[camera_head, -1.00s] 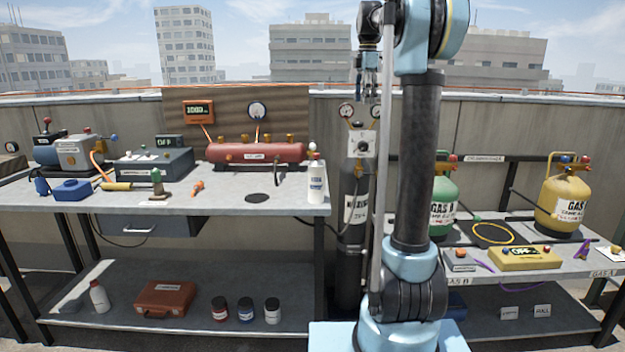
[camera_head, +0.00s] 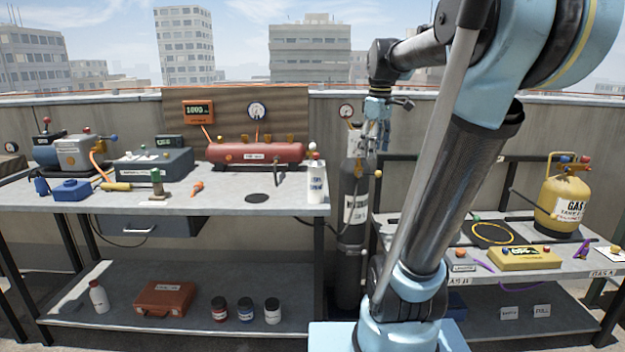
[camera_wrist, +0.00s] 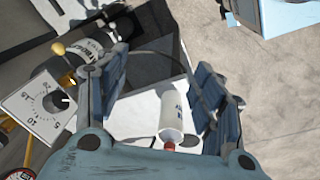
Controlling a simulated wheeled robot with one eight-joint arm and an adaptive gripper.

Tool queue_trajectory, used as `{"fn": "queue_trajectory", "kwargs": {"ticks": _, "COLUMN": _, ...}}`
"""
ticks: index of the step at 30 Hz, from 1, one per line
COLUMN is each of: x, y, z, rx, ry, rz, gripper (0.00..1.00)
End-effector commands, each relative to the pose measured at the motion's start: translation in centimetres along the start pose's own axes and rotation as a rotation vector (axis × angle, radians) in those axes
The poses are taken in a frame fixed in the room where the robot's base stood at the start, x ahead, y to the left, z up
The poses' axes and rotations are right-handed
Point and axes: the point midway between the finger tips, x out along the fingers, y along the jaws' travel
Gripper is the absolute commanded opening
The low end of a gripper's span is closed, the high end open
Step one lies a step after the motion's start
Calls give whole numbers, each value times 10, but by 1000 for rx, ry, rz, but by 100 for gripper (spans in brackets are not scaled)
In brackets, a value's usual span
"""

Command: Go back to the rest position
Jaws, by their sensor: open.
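My gripper (camera_head: 378,135) hangs in front of the upper part of the dark nitrogen cylinder (camera_head: 352,225), with its fingers pointing down. In the wrist view my gripper (camera_wrist: 165,95) is open, its two blue padded fingers apart with nothing held between them. Below and between the fingers the wrist view shows a white bottle (camera_wrist: 172,115), lower down and apart from them. The same white bottle (camera_head: 317,182) stands on the right end of the left bench.
The left bench (camera_head: 225,200) holds a red manifold (camera_head: 255,152), a grey box (camera_head: 152,163) and pumps. The right bench (camera_head: 590,262) holds a yellow gas cylinder (camera_head: 563,205) and a yellow box (camera_head: 527,257). A wall runs behind. Open air lies above the benches.

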Motion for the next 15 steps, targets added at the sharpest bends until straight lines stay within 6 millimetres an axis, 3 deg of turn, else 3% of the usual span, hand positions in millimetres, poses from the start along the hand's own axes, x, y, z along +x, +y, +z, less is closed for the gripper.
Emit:
{"fn": "queue_trajectory", "kwargs": {"ticks": 3, "x": 27, "y": -30, "z": 23, "rx": 122, "ry": 9, "rz": 11, "gripper": 62}}
{"fn": "queue_trajectory", "kwargs": {"ticks": 15, "x": 132, "y": -118, "z": 92, "rx": 544, "ry": 48, "rz": 36, "gripper": 62}}
